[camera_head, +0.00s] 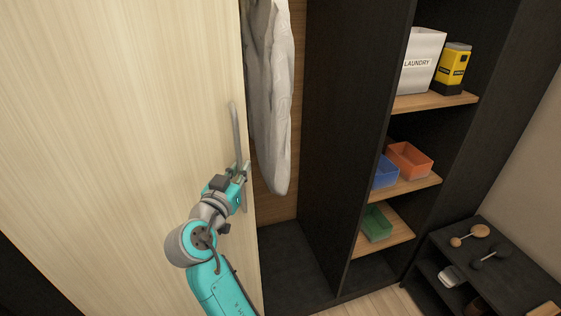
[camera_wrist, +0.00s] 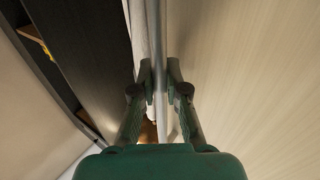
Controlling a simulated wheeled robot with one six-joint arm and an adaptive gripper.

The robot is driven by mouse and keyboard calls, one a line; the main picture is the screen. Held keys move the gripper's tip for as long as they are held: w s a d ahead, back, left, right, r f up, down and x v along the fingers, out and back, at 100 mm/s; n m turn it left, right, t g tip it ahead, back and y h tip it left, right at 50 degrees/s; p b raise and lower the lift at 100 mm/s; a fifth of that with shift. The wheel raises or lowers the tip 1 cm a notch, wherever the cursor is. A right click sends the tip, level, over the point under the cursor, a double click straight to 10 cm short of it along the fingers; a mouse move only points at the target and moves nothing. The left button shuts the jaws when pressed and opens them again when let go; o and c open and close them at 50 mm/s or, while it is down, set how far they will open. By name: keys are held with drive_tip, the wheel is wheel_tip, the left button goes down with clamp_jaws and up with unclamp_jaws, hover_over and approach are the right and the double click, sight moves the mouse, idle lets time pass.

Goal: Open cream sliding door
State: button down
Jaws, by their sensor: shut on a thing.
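The cream sliding door (camera_head: 130,120) fills the left of the head view, with pale wood grain. It stands partly open, with the dark wardrobe inside showing to the right of its edge. A grey vertical bar handle (camera_head: 235,130) sits near the door's right edge. My gripper (camera_head: 243,170) is at the handle's middle, shut on it. In the wrist view my gripper (camera_wrist: 160,82) has its two fingers on either side of the handle (camera_wrist: 162,45), with the door (camera_wrist: 250,70) to the right. The fingers hide part of the handle.
A pale garment (camera_head: 271,100) hangs just right of the door edge. Shelves hold a laundry box (camera_head: 422,60), a yellow container (camera_head: 453,68), and orange (camera_head: 409,160), blue (camera_head: 385,172) and green (camera_head: 376,224) bins. A low black rack (camera_head: 490,265) stands at lower right.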

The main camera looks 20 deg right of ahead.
drive_tip(key=a, duration=1.2)
drive_tip(key=shift+s+a, duration=0.2)
drive_tip(key=shift+a, duration=0.2)
drive_tip(key=c, duration=1.2)
unclamp_jaws()
drive_tip(key=v, duration=1.2)
